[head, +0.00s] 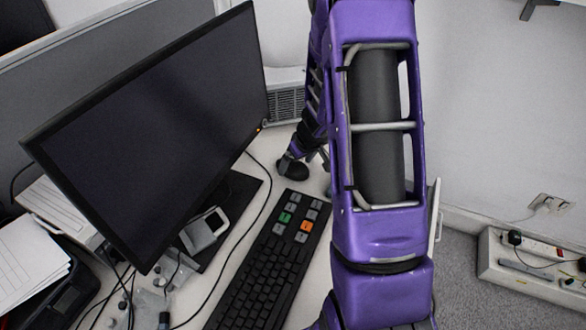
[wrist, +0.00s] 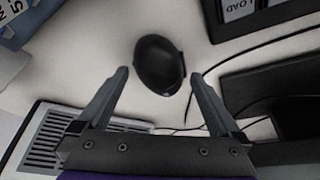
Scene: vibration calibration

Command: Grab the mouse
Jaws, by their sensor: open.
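The black mouse (wrist: 158,60) lies on the white desk and shows whole in the wrist view. There is a gap between each finger and the mouse, and nothing is held. In the head view my purple arm hides part of the desk, and the fingers are hard to make out.
A large monitor (head: 160,125) stands at the left on a dark base. A black keyboard (head: 255,270) with colored keys lies in front of the mouse. A grey vented box (head: 284,106) stands behind it. A thin black cable (head: 262,205) crosses the desk.

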